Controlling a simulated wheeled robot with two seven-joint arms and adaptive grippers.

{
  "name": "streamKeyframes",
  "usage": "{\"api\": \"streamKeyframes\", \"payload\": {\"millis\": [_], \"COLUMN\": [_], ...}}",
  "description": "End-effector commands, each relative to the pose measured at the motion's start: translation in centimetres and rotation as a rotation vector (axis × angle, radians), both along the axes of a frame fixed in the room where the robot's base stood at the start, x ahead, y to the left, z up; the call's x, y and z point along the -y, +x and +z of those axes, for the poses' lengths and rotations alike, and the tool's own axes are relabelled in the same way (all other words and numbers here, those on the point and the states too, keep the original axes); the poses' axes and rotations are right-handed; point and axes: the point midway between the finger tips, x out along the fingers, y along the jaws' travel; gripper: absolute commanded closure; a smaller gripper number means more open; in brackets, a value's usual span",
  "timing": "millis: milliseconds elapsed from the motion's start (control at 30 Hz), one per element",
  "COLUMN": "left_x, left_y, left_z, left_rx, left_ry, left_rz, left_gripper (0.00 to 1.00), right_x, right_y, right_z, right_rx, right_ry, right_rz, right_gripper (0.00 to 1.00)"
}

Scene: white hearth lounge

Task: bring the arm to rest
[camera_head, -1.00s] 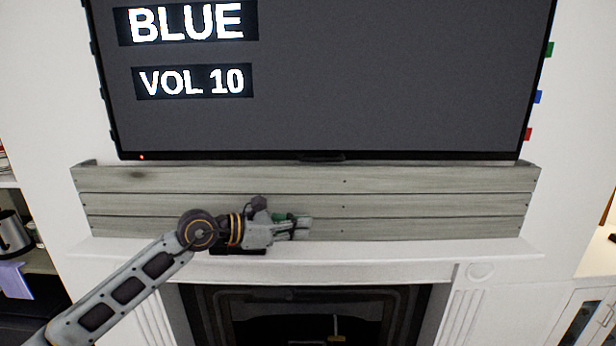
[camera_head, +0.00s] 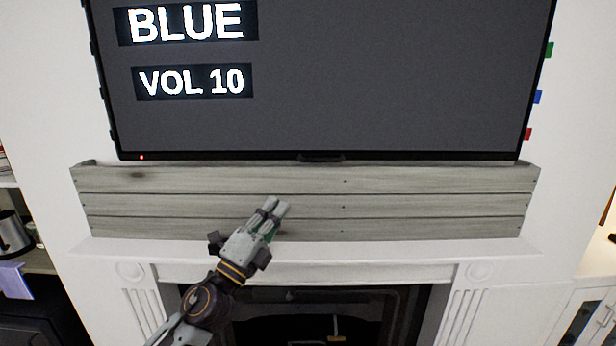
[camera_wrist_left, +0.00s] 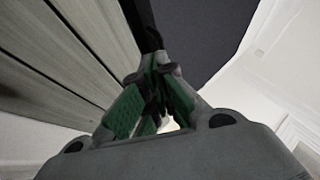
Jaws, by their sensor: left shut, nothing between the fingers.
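My left gripper (camera_head: 272,210) is in front of the grey wooden planks above the fireplace, pointing up and slightly right. Its fingers are together with nothing between them. In the left wrist view the green-padded fingers (camera_wrist_left: 152,98) meet near their tips, with the planks to the left and the dark screen beyond. My left arm comes up from the bottom, left of centre. My right gripper is in neither view.
A large screen (camera_head: 400,90) reading "BLUE" and "VOL 10" hangs above the planks (camera_head: 430,205). Below are a white mantel shelf (camera_head: 420,252) and a dark fireplace opening (camera_head: 390,315). A metal kettle (camera_head: 12,232) stands on a shelf at far left. A white cabinet (camera_head: 590,320) is at lower right.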

Motion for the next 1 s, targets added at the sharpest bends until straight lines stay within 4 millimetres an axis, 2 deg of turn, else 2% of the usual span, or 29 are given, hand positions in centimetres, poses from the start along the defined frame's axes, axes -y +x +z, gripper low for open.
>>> {"api": "streamKeyframes", "payload": {"millis": [267, 567, 767, 1000], "left_x": [-5.6, -11.0, -13.6, -15.6], "left_y": [1.1, 0.4, -1.7, -6.4], "left_z": [-4.9, -13.2, -19.9, -28.0], "left_rx": [-0.281, -0.607, -0.837, -1.122], "left_ry": [-0.326, -0.633, -0.813, -1.002], "left_rz": [0.122, 0.277, 0.393, 0.544], "left_gripper": [1.0, 1.0, 1.0, 1.0], "right_x": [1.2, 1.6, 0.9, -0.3], "right_y": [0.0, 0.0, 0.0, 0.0], "right_z": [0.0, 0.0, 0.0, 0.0], "right_rx": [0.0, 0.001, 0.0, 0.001], "right_ry": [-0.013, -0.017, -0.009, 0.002], "right_rz": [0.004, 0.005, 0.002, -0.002], "right_gripper": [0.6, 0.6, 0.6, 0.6]}}
